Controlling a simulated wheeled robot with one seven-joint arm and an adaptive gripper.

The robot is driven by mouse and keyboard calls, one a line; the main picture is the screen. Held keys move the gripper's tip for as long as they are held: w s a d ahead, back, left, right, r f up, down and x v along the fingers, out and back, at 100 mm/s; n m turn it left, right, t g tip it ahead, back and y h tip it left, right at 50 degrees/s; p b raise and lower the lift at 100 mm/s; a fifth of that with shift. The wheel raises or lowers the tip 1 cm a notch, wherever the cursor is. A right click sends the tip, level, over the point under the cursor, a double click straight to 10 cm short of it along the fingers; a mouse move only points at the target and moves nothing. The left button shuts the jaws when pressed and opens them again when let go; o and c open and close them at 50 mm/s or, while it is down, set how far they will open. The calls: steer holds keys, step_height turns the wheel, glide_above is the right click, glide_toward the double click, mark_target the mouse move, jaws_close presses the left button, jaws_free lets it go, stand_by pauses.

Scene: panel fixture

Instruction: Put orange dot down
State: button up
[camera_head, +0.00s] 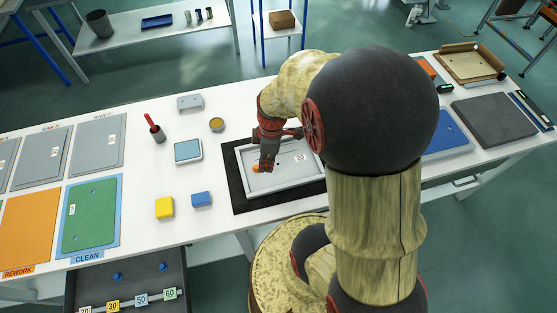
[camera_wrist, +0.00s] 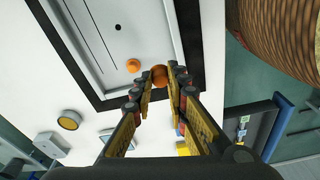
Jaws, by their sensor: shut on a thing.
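My gripper (camera_wrist: 160,78) is shut on a round orange-brown piece, the orange dot (camera_wrist: 159,75), pinched between its fingertips. In the wrist view a second orange dot (camera_wrist: 133,65) lies on the light grey panel just left of the fingertips. The grey framed panel (camera_head: 285,181), with a white "20" tag, lies on a black mat (camera_head: 239,192). In the head view my gripper (camera_head: 266,166) points down over the panel's left part, with a bit of orange at its fingertips. I cannot tell whether the held dot touches the panel.
Left of the mat are a blue block (camera_head: 201,199), a yellow block (camera_head: 164,207), a blue-topped box (camera_head: 188,151), a round tin (camera_head: 216,124) and a red-handled tool (camera_head: 154,127). Green (camera_head: 90,214) and orange (camera_head: 29,232) panels lie further left. An open drawer (camera_head: 127,283) is below them.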

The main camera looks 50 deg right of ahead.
steer(key=b, duration=0.2)
glide_above(278, 164)
steer(key=f, duration=0.6)
steer(key=shift+s+a+f, duration=0.2)
steer(key=shift+a+f, duration=0.05)
steer(key=shift+f, duration=0.15)
steer(key=shift+w+d+f+b, duration=0.1)
steer(key=shift+d+f+b, duration=0.1)
steer(key=shift+f, duration=0.45)
steer(key=shift+s+d+f+b, duration=0.1)
steer(key=shift+f+b, duration=0.15)
steer(key=shift+f, duration=0.4)
steer(key=shift+w+d+f+b, duration=0.1)
steer(key=shift+f+b, duration=0.1)
steer(key=shift+f, duration=0.45)
steer(key=shift+f, duration=0.2)
steer(key=o, duration=0.7)
steer(key=shift+c, duration=0.2)
steer(key=shift+o, duration=0.3)
steer(key=shift+r, duration=0.1)
